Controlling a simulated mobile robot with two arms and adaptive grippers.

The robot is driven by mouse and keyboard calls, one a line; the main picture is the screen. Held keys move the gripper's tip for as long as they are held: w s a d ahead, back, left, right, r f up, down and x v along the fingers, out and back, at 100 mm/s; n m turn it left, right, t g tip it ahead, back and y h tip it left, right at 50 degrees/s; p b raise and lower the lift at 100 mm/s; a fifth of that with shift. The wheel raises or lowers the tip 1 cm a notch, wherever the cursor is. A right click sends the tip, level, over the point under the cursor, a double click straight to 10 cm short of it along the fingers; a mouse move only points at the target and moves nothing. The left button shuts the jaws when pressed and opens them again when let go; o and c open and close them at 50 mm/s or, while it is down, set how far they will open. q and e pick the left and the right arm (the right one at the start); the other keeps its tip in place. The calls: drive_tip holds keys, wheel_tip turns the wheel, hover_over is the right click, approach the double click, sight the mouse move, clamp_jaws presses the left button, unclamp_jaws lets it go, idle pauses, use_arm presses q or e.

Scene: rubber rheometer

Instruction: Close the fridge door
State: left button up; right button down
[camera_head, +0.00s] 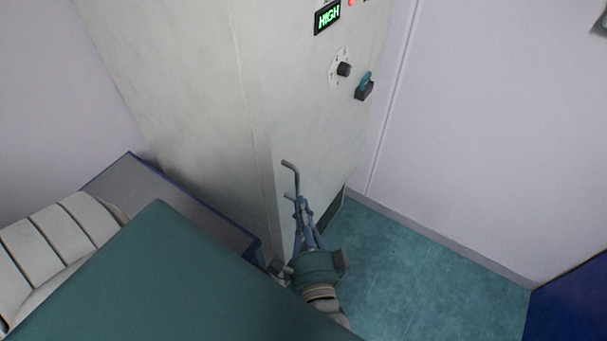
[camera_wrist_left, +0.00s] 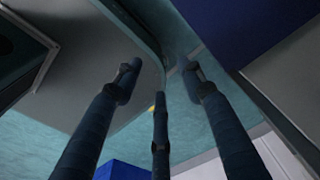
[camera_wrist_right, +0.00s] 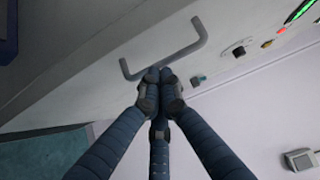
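The tall off-white fridge cabinet (camera_head: 190,90) stands at the upper middle of the head view. Its front face (camera_head: 310,120) carries a grey bar handle (camera_head: 296,178), also seen in the right wrist view (camera_wrist_right: 182,54). I see no clear gap at the door and cannot tell whether it is fully shut. My right gripper (camera_head: 302,203) has its fingertips together at the handle's lower end; in the right wrist view its tips (camera_wrist_right: 160,77) overlap the bar. Whether they touch it is unclear. My left gripper (camera_wrist_left: 160,80) has its fingers spread and empty; the head view does not show it.
The front also has a green HIGH display (camera_head: 327,17), a black knob (camera_head: 344,69) and a teal switch (camera_head: 365,87). A grey, blue-edged surface (camera_head: 180,195) stands left of the cabinet. Teal floor (camera_head: 420,275) is clear at right, before a pale wall (camera_head: 490,130).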

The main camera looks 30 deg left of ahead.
drive_tip(key=v, duration=1.2)
drive_tip(key=s+d+f+n+g+h, duration=0.1)
drive_tip(key=d+f+n+g+h, duration=0.15)
drive_tip(key=d+f, duration=0.7)
drive_tip(key=s+d+f+n+g+h, duration=0.1)
drive_tip(key=d+f+n+g+h, duration=0.2)
drive_tip(key=f, duration=1.2)
drive_tip(key=s+d+f+n+g+h, duration=0.1)
drive_tip(key=d+f+n+h, duration=0.1)
drive_tip(key=d+f, duration=0.75)
use_arm(q)
drive_tip(key=shift+d+f+b, duration=0.15)
drive_tip(key=shift+f+b, duration=0.25)
use_arm(e)
drive_tip(key=s+d+f+n+g+h, duration=0.4)
drive_tip(key=s+d+f+g, duration=0.1)
drive_tip(key=s+d+f, duration=1.2)
drive_tip(key=s, duration=0.3)
drive_tip(key=shift+d+f+g+h, duration=0.35)
drive_tip(key=shift+d, duration=0.05)
use_arm(q)
drive_tip(key=shift+s, duration=0.1)
